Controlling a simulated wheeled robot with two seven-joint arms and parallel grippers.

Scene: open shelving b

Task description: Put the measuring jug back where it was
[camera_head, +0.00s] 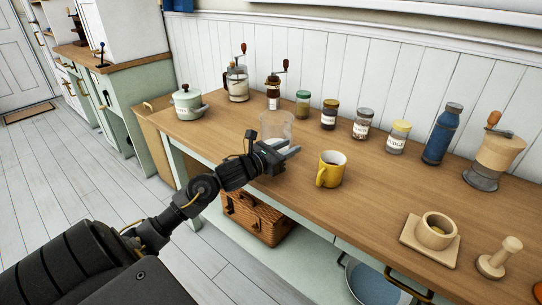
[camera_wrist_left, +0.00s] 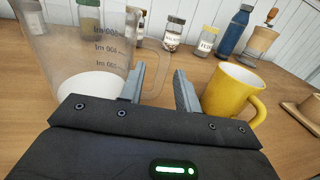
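The measuring jug (camera_head: 277,126) is a clear, see-through vessel on the wooden table, just beyond my left gripper (camera_head: 288,152) in the head view. In the left wrist view the jug (camera_wrist_left: 85,50) fills the left side, upright, with dark volume marks and something white at its bottom. Its clear handle (camera_wrist_left: 158,72) shows faintly near the gap between the fingers. My left gripper (camera_wrist_left: 160,88) is open, its two fingers apart, with the jug to the left and a yellow mug (camera_wrist_left: 232,92) to the right. My right gripper is not in view.
The yellow mug (camera_head: 331,169) stands close to the right of the gripper. A row of labelled jars (camera_head: 363,124), a blue bottle (camera_head: 442,134) and a grinder (camera_head: 492,160) line the back. A green pot (camera_head: 187,102) stands at left. The table's front middle is clear.

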